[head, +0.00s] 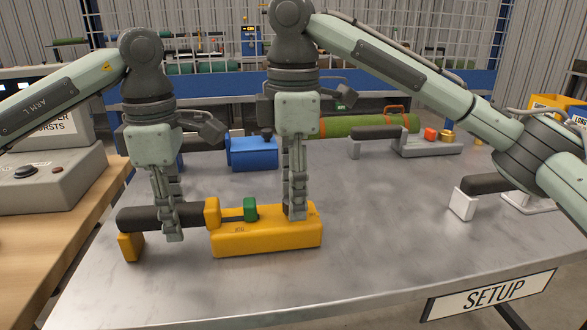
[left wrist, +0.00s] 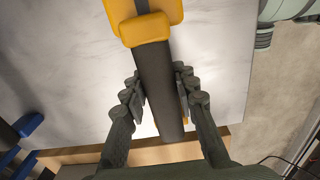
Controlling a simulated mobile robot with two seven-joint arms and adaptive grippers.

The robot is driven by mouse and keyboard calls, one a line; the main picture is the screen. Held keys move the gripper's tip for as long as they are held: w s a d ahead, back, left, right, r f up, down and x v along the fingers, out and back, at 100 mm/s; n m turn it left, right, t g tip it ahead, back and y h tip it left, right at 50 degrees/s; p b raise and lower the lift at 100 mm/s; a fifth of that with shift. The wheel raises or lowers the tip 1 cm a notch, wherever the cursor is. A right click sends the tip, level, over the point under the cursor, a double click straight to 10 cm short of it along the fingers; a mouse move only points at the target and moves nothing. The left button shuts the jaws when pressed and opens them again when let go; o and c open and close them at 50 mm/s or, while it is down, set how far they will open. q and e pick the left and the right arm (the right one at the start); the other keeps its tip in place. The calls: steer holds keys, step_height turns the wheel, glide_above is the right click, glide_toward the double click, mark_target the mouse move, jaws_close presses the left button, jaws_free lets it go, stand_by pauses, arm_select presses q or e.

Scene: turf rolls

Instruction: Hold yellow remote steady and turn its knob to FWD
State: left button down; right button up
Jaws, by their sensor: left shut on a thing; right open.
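The yellow remote (head: 262,241) lies on the metal table, with a dark bar handle (head: 140,217) at its left and a yellow end block (head: 130,246). A green part (head: 250,209), which looks like the knob, stands on top of the body. My left gripper (head: 172,234) is shut on the dark handle; in the left wrist view its fingers (left wrist: 160,88) lie on both sides of the handle (left wrist: 158,80). My right gripper (head: 296,214) is open at the right end of the body, right of the green part. Its fingertips hide part of the top; contact cannot be told.
A blue remote-like unit (head: 253,153) stands behind. A grey unit with a dark handle (head: 430,146) and a green roll (head: 365,125) are at the back. A white-ended unit (head: 462,204) is at the right, near my right arm. The front middle of the table is clear.

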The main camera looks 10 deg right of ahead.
arm_select(q)
steer(key=shift+f, duration=0.1)
arm_select(e)
step_height(320, 180, up, 12)
steer(key=shift+f, duration=0.15)
stand_by(0.3)
arm_select(q)
steer(key=c, duration=1.1)
jaws_free()
